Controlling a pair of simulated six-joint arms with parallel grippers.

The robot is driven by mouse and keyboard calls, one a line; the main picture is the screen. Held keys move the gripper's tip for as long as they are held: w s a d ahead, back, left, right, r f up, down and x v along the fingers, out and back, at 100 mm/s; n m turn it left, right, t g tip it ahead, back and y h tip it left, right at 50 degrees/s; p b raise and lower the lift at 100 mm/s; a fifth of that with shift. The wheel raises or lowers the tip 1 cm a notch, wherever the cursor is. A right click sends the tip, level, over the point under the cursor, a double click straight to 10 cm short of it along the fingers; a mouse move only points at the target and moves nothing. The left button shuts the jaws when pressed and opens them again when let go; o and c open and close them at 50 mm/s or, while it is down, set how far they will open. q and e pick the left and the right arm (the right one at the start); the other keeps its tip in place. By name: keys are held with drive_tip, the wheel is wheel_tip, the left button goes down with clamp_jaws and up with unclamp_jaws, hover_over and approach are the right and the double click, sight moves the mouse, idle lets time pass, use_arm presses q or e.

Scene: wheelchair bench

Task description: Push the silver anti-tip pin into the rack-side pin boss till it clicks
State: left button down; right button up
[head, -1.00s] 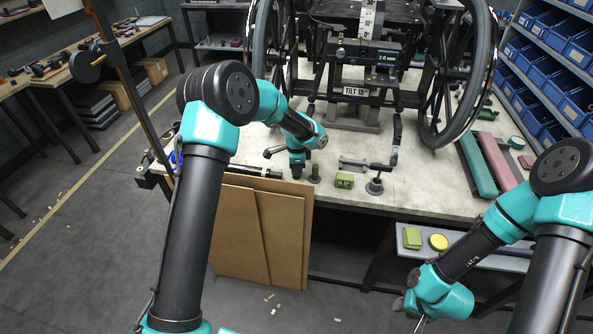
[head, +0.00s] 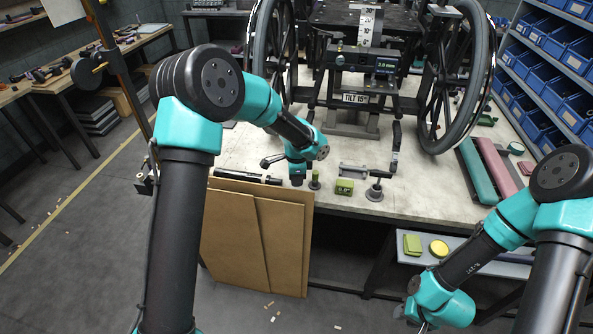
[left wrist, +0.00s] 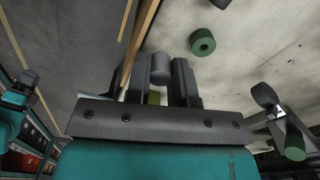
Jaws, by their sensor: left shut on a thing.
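My left gripper (head: 297,181) points down low over the front of the bench, left of a small green post (head: 315,181). In the left wrist view its two fingers (left wrist: 161,78) are shut on a short grey cylinder (left wrist: 160,66), which looks like the silver pin. The pin's far end is hidden behind the gripper body, and it is hidden in the head view.
A green block (head: 344,187) and a grey round-based stand (head: 375,191) are right of the post. The wheelchair frame (head: 353,98) with its large wheels fills the back. Teal and maroon pads (head: 495,165) lie at the right. Brown boards (head: 257,240) lean below the bench front.

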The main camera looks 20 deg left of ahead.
use_arm(q)
drive_tip(key=s+d+r, duration=0.1)
drive_tip(key=s+d, duration=0.1)
drive_tip(key=s, duration=0.7)
drive_tip(key=shift+s+d, duration=0.4)
